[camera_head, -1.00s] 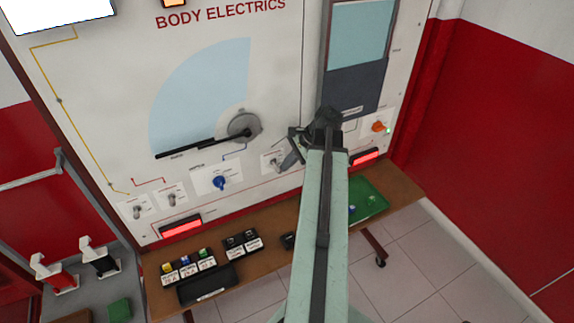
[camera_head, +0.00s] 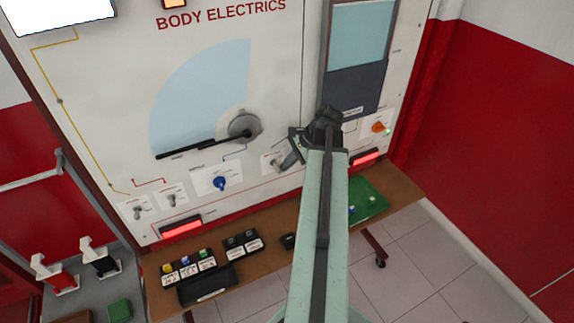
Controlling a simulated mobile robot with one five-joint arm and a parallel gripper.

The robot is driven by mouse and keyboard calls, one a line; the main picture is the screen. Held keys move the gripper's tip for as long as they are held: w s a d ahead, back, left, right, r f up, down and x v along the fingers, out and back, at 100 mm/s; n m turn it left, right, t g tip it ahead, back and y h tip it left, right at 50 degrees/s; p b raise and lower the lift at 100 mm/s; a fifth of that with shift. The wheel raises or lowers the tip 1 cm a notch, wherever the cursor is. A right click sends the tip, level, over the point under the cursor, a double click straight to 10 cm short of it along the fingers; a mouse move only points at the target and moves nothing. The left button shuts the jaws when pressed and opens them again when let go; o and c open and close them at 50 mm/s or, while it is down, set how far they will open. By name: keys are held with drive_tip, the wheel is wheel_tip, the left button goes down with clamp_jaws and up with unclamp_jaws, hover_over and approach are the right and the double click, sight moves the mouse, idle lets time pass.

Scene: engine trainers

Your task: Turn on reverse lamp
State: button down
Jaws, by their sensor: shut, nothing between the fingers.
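The body electrics panel (camera_head: 280,70) stands upright in front of me. A small switch plate (camera_head: 268,164) sits right of the blue knob (camera_head: 220,183), partly hidden by my gripper. My gripper (camera_head: 289,160) is shut and empty, with its tip at or just in front of that plate; I cannot tell whether it touches. Two toggle switches (camera_head: 139,212) (camera_head: 170,199) are at the lower left. Their small labels are too blurred to read, so I cannot tell which switch is for the reverse lamp. Two red lit lamps (camera_head: 181,227) (camera_head: 366,157) glow low on the panel.
An orange knob (camera_head: 379,127) with a green light is at the right. A wiper arm (camera_head: 200,147) lies over the blue sector. Below, the brown table (camera_head: 405,188) carries labelled relays (camera_head: 188,267), a black tray (camera_head: 208,286) and a green board (camera_head: 368,196). Floor at right is clear.

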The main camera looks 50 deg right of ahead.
drive_tip(key=shift+a+r, duration=0.1)
drive_tip(key=shift+w+r+p, duration=0.1)
drive_tip(key=shift+r+p, duration=0.65)
drive_tip(key=shift+p, duration=0.1)
drive_tip(key=p+v, duration=0.6)
drive_tip(key=v, duration=0.2)
drive_tip(key=shift+f, duration=0.15)
